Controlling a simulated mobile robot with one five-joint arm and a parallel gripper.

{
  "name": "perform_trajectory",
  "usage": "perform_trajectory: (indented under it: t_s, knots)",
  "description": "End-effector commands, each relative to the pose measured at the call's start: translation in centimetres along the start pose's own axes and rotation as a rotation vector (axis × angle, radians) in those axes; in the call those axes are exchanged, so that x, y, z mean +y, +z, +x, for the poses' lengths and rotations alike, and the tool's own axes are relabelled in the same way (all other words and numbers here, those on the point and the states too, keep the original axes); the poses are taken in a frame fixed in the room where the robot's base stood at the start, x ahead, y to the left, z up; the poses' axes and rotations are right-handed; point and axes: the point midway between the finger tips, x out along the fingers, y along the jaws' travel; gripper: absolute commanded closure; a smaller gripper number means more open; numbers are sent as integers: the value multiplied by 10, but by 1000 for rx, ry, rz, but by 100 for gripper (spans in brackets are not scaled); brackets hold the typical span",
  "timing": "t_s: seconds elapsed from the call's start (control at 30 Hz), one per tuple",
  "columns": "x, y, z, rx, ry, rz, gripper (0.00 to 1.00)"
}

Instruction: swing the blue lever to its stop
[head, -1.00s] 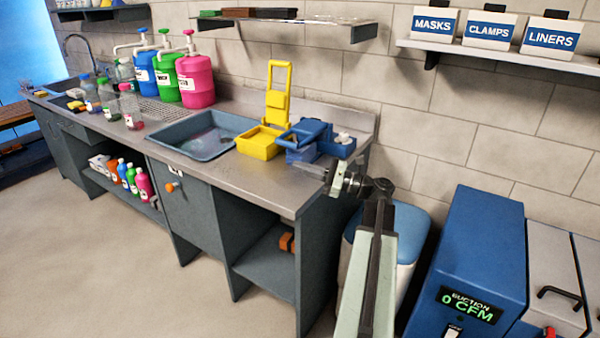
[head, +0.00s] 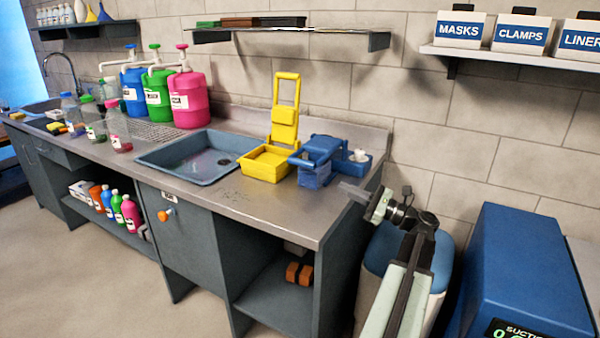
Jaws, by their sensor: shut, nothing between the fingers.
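A blue lever (head: 318,148) belongs to a blue unit on the right end of the counter. It lies low and close over the unit's blue body (head: 314,177), next to a blue tray (head: 356,168) with small white items. How far the lever can swing does not show. A yellow unit with its yellow lever (head: 286,105) standing upright is just to the left. My gripper (head: 352,190) is shut and empty, near the counter's right front edge. It appears right of and in front of the blue unit, apart from it. The exact gap is unclear.
A grey-blue basin (head: 202,158) is sunk in the counter (head: 270,205). Pink, green and blue jugs stand behind it. A wall shelf (head: 290,36) hangs above. A blue-lidded bin (head: 398,250) and a blue suction machine (head: 530,270) stand at right. The counter front is clear.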

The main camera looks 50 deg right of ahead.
Motion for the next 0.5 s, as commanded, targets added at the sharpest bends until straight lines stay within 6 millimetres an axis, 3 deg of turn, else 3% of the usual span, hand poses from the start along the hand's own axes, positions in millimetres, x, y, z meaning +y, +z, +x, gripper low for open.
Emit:
perform_trajectory:
  t_s: [0.23, 0.5]
  knots:
    - [1, 0, 10, -1, 5, 1, 100]
    - [2, 2, 63, -2, 11, 3, 100]
